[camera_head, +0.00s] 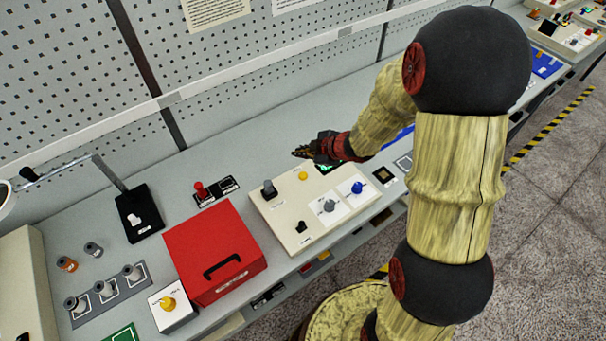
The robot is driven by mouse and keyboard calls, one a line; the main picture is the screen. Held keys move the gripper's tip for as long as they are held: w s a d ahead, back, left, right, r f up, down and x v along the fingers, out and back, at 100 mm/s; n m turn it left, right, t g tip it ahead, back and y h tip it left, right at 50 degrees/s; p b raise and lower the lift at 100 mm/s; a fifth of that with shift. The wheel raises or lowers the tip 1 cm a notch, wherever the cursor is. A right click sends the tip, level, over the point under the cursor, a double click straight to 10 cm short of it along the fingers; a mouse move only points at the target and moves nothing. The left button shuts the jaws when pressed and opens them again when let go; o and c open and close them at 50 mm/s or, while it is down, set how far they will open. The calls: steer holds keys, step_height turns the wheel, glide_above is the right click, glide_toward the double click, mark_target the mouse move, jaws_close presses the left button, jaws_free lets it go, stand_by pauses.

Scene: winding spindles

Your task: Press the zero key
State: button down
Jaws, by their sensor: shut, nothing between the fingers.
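A cream control panel (285,213) lies on the bench in the middle of the view. It carries a small yellow button (303,175), a dark grey knob (269,188), a black button (301,226), a grey knob (330,205) and a blue knob (357,187). The labels are too small to read, so I cannot tell which one is the zero key. My gripper (300,152) is shut and empty, pointing left above the panel's far edge, beyond the yellow button. It partly hides a green-lit display (327,168).
A red box (213,248) with a black handle stands left of the panel. A red knob (201,190) stands behind it. A white box with a yellow knob (168,303) and several spools (104,288) are at the front left. The perforated wall (260,60) rises behind.

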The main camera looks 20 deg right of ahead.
steer(key=b, duration=0.8)
glide_above(302, 176)
step_height(302, 176, down, 8)
steer(key=shift+f+b, duration=0.4)
steer(key=shift+b, duration=0.05)
steer(key=shift+f, duration=0.15)
stand_by(0.8)
steer(key=shift+f, duration=0.25)
steer(key=shift+f+b, duration=0.45)
steer(key=shift+f, duration=0.05)
stand_by(0.8)
steer(key=shift+r, duration=0.15)
steer(key=shift+s+r+p, duration=0.1)
steer(key=shift+r+p, duration=0.7)
steer(key=shift+p, duration=0.25)
